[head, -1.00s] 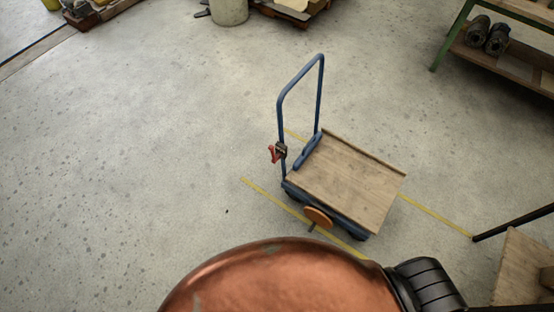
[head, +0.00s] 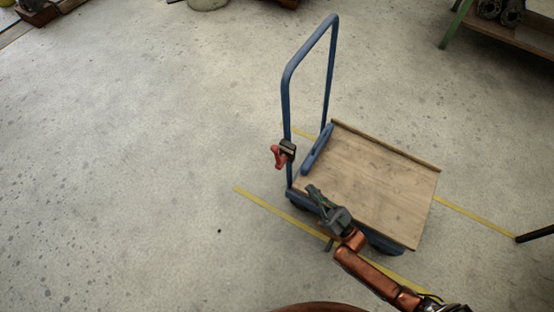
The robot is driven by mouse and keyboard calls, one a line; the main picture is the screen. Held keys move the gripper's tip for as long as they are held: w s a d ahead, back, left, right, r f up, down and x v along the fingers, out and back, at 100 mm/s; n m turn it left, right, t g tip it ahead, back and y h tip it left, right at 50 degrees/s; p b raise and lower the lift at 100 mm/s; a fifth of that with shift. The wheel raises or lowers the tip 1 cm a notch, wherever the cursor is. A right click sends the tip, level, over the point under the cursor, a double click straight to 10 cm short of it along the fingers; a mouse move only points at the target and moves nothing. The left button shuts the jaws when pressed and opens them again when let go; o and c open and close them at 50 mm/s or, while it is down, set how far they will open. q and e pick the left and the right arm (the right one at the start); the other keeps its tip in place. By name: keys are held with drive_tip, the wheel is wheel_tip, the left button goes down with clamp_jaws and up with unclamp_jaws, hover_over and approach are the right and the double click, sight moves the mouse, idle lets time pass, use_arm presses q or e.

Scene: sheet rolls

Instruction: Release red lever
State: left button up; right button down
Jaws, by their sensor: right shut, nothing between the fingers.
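The red lever (head: 278,157) sticks out to the left of a dark clamp block (head: 288,147) on the near upright of the blue cart handle (head: 286,100). My right gripper (head: 312,191) is shut and empty. In the picture it overlaps the near left part of the cart's wooden deck (head: 380,180). It is below and to the right of the lever, apart from it. My copper-coloured right arm comes in from the lower right. My left gripper is out of view.
Yellow floor lines (head: 480,216) run around the cart. A green-legged bench (head: 455,22) stands at the top right, and a dark bar (head: 535,234) reaches in at the right edge. The concrete floor left of the cart is clear.

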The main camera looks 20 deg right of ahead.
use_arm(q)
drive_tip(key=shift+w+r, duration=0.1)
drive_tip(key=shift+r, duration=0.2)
use_arm(e)
drive_tip(key=shift+s+a+r, duration=0.1)
drive_tip(key=shift+r, duration=0.35)
drive_tip(key=b, duration=0.2)
approach(278, 154)
wheel_tip(278, 154, up, 4)
drive_tip(key=w, duration=0.1)
drive_tip(key=w+a+b, duration=0.1)
drive_tip(key=w+a+f+b, duration=0.1)
drive_tip(key=w, duration=0.1)
drive_tip(key=shift+a, duration=0.15)
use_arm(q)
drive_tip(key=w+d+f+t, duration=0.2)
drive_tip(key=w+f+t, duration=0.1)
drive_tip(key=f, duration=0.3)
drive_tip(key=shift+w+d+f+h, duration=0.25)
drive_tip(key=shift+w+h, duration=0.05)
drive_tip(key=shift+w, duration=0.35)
use_arm(e)
drive_tip(key=shift+w+r, duration=0.1)
drive_tip(key=shift+w, duration=0.05)
